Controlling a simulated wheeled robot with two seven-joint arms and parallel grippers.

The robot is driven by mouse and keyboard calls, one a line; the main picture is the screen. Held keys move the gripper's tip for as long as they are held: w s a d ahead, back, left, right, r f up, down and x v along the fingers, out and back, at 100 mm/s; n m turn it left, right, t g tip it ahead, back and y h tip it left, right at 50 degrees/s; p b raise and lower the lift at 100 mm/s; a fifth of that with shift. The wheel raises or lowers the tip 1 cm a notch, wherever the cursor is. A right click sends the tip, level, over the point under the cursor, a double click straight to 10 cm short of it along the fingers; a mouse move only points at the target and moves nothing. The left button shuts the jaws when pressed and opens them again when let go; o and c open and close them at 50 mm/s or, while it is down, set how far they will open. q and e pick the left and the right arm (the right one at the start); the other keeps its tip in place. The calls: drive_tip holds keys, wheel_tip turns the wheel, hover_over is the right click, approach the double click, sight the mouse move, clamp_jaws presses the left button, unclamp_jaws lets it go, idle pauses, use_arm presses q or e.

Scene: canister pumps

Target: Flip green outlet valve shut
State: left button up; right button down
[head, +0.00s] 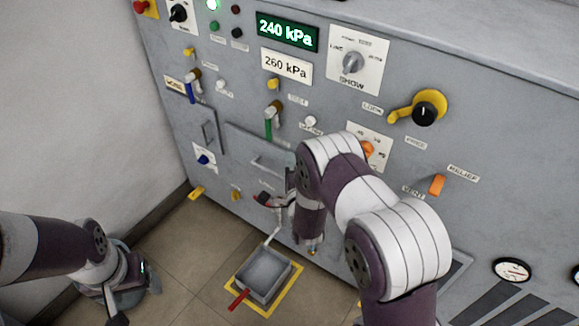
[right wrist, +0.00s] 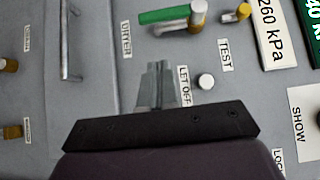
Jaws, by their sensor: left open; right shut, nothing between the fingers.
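The green outlet valve handle (head: 268,126) hangs down from its brass stem on the grey panel. In the right wrist view the green handle (right wrist: 164,15) points left from the brass stem (right wrist: 197,16). My right gripper (right wrist: 156,75) is shut and empty, in front of the panel beside the valve and apart from the handle. In the head view its fingertips are hidden behind my right arm. My left gripper (head: 112,300) is open at the lower left, low over the floor and far from the valve.
A white button (head: 310,121) marked LET OFF sits right of the valve. A yellow knob (head: 273,83) is above it and a blue-handled valve (head: 190,92) is to its left. A panel handle (head: 270,166) is below. A grey tray (head: 264,272) lies on the floor.

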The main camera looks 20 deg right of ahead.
sight(270, 124)
drive_tip(key=w+a, duration=0.1)
drive_tip(key=w, duration=0.7)
drive_tip(key=shift+w+a, duration=0.15)
drive_tip(key=shift+a, duration=0.25)
